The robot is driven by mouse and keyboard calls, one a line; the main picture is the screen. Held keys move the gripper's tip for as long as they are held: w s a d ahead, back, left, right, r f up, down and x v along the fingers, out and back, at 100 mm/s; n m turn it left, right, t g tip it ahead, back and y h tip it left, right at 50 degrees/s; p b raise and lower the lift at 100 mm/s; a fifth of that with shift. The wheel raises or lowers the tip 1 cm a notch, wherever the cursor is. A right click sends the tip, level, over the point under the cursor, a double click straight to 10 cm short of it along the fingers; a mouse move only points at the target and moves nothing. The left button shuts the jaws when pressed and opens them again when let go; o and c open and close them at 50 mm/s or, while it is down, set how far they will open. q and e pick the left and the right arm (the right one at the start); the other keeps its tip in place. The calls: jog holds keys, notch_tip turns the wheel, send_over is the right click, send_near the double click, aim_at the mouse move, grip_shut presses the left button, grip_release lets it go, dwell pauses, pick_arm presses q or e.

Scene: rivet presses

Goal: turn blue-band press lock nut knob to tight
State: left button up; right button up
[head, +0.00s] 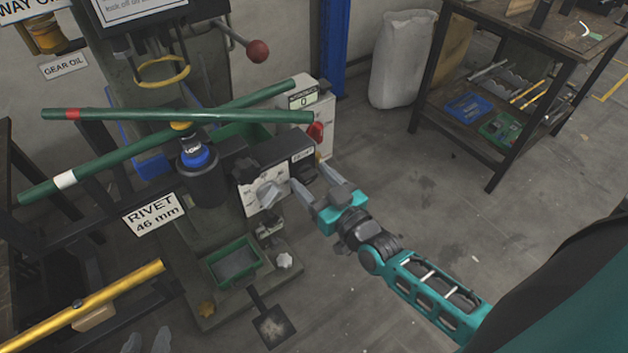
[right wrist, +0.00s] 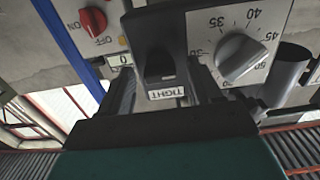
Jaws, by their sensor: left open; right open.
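The press with the blue band (head: 195,157) stands left of centre in the head view. Its black lock nut knob (right wrist: 160,66) is in the middle of the right wrist view, with a plate reading TIGHT (right wrist: 166,92) below it. My right gripper (head: 316,182) is open at the right side of the press. In the right wrist view its fingers (right wrist: 163,92) lie on either side of the knob; I cannot tell whether they touch it. My left gripper (head: 147,342) is open and empty at the bottom left; only its fingertips show.
A grey scale dial (right wrist: 240,57) and a red on/off switch (right wrist: 93,20) flank the knob. Green bars (head: 180,115) cross the press top. A green tray (head: 235,262) is below. A workbench (head: 510,45) stands at the back right; the floor between is clear.

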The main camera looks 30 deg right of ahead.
jog(key=c, duration=1)
jog(key=shift+c, duration=0.2)
